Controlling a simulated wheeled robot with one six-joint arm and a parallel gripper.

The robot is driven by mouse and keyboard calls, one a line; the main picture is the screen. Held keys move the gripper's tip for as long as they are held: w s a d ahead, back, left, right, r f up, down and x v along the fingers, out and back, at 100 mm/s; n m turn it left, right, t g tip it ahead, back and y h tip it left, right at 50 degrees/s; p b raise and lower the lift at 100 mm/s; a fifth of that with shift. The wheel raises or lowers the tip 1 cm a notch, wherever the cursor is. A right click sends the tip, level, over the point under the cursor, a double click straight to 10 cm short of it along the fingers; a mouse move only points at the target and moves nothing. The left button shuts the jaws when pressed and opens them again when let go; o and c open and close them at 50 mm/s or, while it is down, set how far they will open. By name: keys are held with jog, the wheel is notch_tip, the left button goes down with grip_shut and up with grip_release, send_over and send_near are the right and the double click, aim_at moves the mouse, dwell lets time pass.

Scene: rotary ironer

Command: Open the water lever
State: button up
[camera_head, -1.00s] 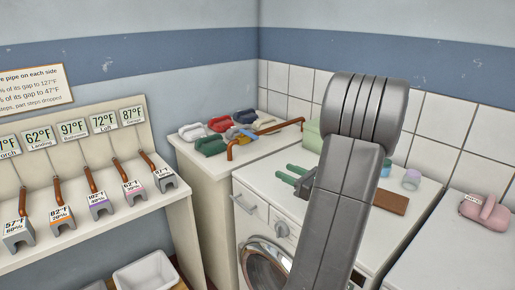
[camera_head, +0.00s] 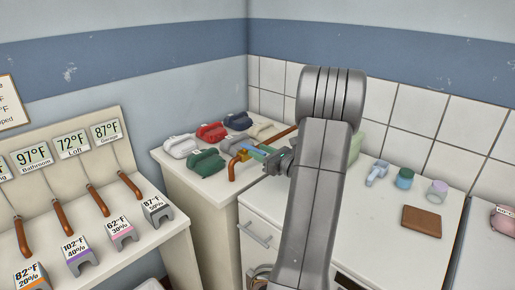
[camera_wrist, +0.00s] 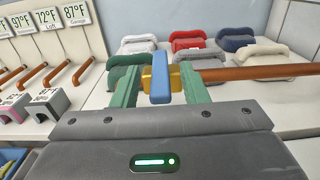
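The water lever (camera_wrist: 160,85) is a blue handle on a brass valve (camera_wrist: 147,79) of a copper pipe (camera_wrist: 258,72). In the wrist view it stands upright between my green fingers, with a gap on each side. My gripper (camera_wrist: 160,76) is open around the lever and not closed on it. In the head view my gripper (camera_head: 262,152) is at the pipe's near end, above the left cabinet. There the lever (camera_head: 252,153) is small and partly hidden by the fingers.
A brown block (camera_head: 422,221) and small cups (camera_head: 404,178) lie on the washer top (camera_head: 385,245). Gauge blocks (camera_head: 121,232) line the left shelf.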

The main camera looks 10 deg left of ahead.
jog(key=shift+x, duration=0.85)
grip_shut()
